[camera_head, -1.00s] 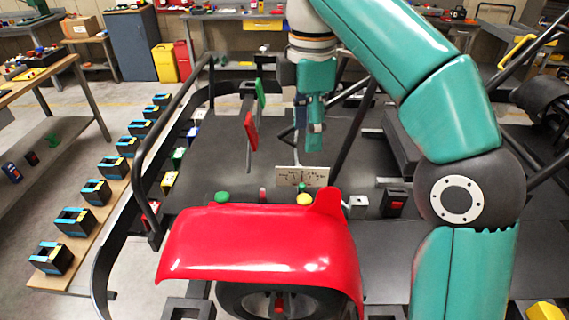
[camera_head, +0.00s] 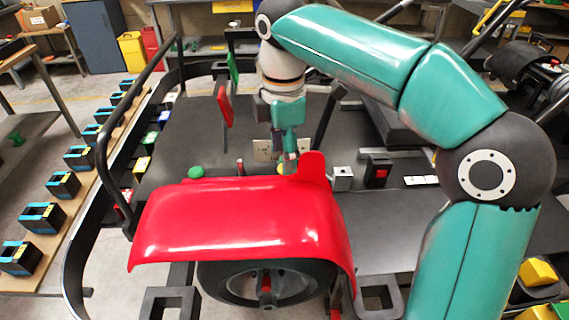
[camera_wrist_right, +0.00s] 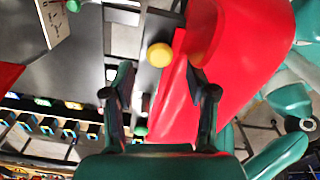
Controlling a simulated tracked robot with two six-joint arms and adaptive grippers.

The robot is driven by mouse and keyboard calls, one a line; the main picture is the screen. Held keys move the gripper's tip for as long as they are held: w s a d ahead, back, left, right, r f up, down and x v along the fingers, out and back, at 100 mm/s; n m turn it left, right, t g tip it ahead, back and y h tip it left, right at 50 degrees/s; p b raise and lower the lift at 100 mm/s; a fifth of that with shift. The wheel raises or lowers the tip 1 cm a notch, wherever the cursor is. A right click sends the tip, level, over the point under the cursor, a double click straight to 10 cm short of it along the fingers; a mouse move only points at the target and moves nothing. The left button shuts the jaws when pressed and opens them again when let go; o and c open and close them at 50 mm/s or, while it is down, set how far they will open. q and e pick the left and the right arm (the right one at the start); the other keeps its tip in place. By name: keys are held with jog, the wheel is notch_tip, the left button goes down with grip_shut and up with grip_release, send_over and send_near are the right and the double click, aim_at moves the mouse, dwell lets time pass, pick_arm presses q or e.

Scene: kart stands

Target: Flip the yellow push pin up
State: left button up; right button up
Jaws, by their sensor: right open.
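The yellow push pin (camera_head: 281,168) is a small round knob just behind the red fender, mostly hidden by my right gripper and the fender in the head view. In the right wrist view the pin (camera_wrist_right: 160,54) shows clearly as a yellow disc, ahead of the gap between the fingers. My right gripper (camera_head: 290,153) is above and beside the pin, pointing down. In the wrist view its two fingers (camera_wrist_right: 160,78) are apart with nothing held. Whether a finger touches the pin cannot be told. My left gripper is not in view.
The red fender (camera_head: 235,220) with a wheel below is close in front of the pin. A green knob (camera_head: 196,172) and a red pin (camera_head: 240,168) stand left of it. A gauge plate (camera_head: 265,150) is behind, and a grey box (camera_head: 342,178) to the right.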

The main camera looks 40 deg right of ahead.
jog(key=shift+f, duration=1.2)
jog(key=shift+s, duration=0.1)
grip_shut()
